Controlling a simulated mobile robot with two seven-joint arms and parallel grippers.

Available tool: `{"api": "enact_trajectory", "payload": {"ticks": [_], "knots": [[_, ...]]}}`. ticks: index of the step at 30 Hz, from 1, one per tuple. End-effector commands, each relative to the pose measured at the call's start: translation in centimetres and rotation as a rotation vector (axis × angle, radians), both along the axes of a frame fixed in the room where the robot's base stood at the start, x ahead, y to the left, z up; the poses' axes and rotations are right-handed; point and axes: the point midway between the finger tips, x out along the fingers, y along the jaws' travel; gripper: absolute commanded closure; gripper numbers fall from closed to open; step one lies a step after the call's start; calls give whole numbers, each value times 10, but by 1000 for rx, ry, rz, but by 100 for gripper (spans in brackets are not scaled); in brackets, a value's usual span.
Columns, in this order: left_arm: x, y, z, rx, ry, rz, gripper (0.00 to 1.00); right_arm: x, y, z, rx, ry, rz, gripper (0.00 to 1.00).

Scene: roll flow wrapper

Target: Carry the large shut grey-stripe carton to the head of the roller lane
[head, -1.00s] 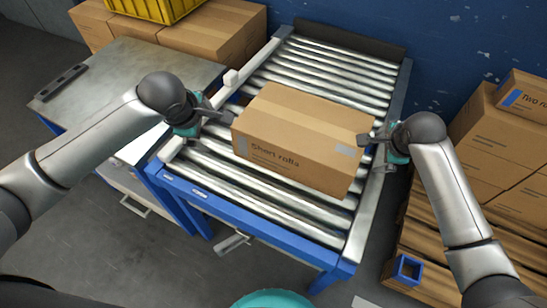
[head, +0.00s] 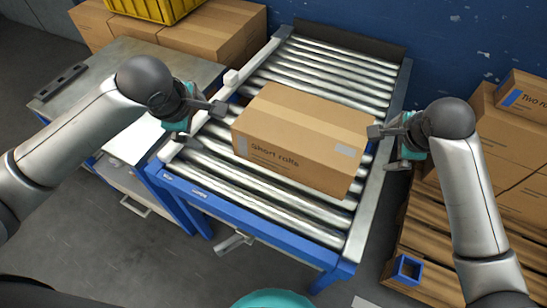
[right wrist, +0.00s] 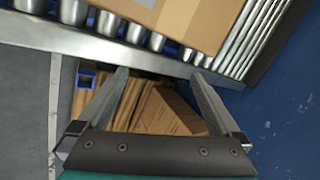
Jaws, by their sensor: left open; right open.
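The large shut carton (head: 300,135), marked "Short rolls" with a grey stripe on its front face, rests on the roller lane (head: 255,192). In the right wrist view part of the carton (right wrist: 185,22) shows beyond the fingers. My left gripper (head: 220,108) is open beside the carton's left end, clear of it. My right gripper (head: 378,132) is open near the carton's right end; in the head view its tips overlap the edge, and I cannot tell if they touch. In the right wrist view the right gripper (right wrist: 160,78) has nothing between its fingers.
A metal bench (head: 125,75) stands left of the lane. Cartons with a yellow crate (head: 155,8) stand behind it. Stacked cartons (head: 500,130) on a pallet (head: 440,235) stand at the right. A dark stop plate (head: 350,40) closes the lane's far end, by the blue wall.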

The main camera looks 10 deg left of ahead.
Motion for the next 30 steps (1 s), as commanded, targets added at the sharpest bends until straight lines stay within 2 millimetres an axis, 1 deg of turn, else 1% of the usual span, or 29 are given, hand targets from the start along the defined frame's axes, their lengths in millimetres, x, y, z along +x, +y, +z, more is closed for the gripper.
{"api": "enact_trajectory", "payload": {"ticks": [1, 3, 7, 10, 15, 30], "knots": [[0, 0, 0, 0, 0, 0, 0, -4, 0, 8, 2, -3, 1, 0], [0, 0, 0, 0, 0, 0, 0, -9, 1, 18, 2, -3, 1, 0], [0, 0, 0, 0, 0, 0, 0, -16, 0, 33, 1, -3, 0, 0], [0, 0, 0, 0, 0, 0, 0, -20, 1, 40, 1, -2, 0, 0], [0, 0, 0, 0, 0, 0, 0, -23, 0, 45, 1, 0, 0, 0], [0, 0, 0, 0, 0, 0, 0, -23, 0, 45, 1, 0, 0, 0]]}}
